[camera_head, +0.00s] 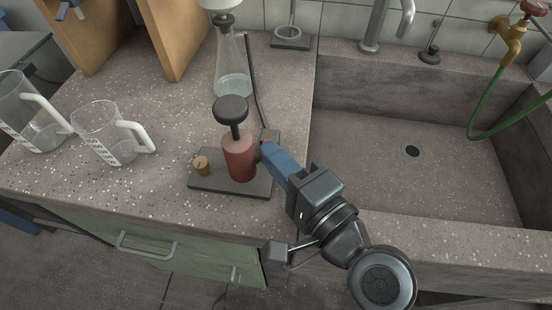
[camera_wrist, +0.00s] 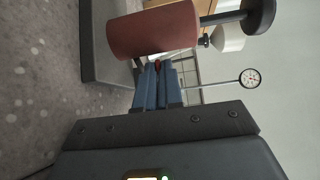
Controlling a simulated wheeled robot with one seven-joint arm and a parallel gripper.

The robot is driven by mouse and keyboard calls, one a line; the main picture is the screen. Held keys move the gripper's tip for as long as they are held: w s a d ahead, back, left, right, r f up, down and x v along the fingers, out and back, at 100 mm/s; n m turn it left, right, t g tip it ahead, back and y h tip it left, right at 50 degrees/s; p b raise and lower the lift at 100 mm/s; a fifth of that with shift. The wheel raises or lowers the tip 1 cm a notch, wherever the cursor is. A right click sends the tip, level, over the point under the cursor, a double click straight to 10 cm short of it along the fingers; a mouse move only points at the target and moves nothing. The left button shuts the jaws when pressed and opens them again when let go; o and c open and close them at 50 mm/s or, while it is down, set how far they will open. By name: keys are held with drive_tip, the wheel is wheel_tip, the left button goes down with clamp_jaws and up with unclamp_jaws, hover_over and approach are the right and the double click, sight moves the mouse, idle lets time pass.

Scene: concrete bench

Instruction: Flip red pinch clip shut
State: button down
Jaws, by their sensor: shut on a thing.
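A small red piece, which looks like the pinch clip (camera_wrist: 157,65), shows between the tips of my blue fingers in the wrist view. My gripper (camera_head: 267,150) is shut on it, just right of a red cylinder (camera_head: 239,158) with a black knob on top. The cylinder stands on a dark base plate (camera_head: 232,187). In the wrist view my gripper (camera_wrist: 156,75) reaches past the cylinder (camera_wrist: 152,32). My fingers hide most of the clip, so I cannot tell whether it is open or shut.
A brass knob (camera_head: 201,165) sits on the plate's left. A glass flask (camera_head: 232,72) and a dark tube (camera_head: 254,85) stand behind. Two glass jugs, one near (camera_head: 103,137), one farther left (camera_head: 35,122), are on the bench. A sink (camera_head: 420,165) opens at right.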

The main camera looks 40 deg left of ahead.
drive_tip(key=c, duration=1.6)
unclamp_jaws()
drive_tip(key=shift+o, duration=0.2)
drive_tip(key=shift+d, duration=0.1)
drive_tip(key=shift+v, duration=3.85)
